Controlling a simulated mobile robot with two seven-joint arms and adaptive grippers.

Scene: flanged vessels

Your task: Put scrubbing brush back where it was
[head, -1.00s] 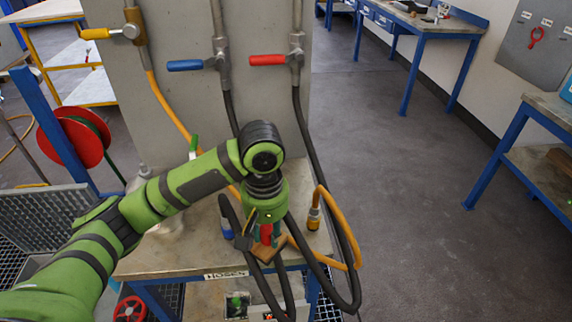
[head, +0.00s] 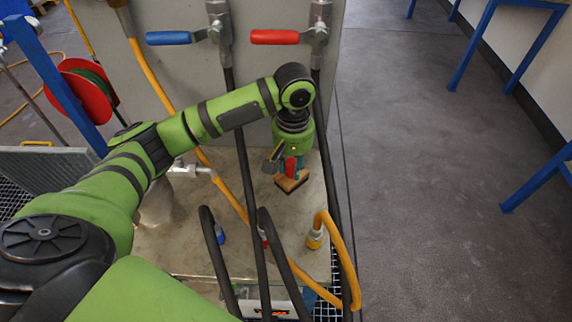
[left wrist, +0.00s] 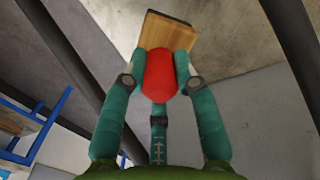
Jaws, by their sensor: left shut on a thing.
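The scrubbing brush (head: 291,184) has a wooden block and a red grip. My left gripper (head: 290,166) is shut on it from above, over the right rear part of the worktable (head: 185,240). In the left wrist view the green fingers (left wrist: 158,84) close on both sides of the red grip (left wrist: 160,70), with the wooden block (left wrist: 168,33) beyond. I cannot tell whether the block touches the tabletop. My right gripper is not in view.
Black hoses (head: 247,190) and orange hoses (head: 345,255) hang and loop across the table front. An upright grey panel with a blue lever (head: 168,38) and a red lever (head: 275,37) stands behind. A metal pipe fitting (head: 190,170) is at left. Open floor lies right.

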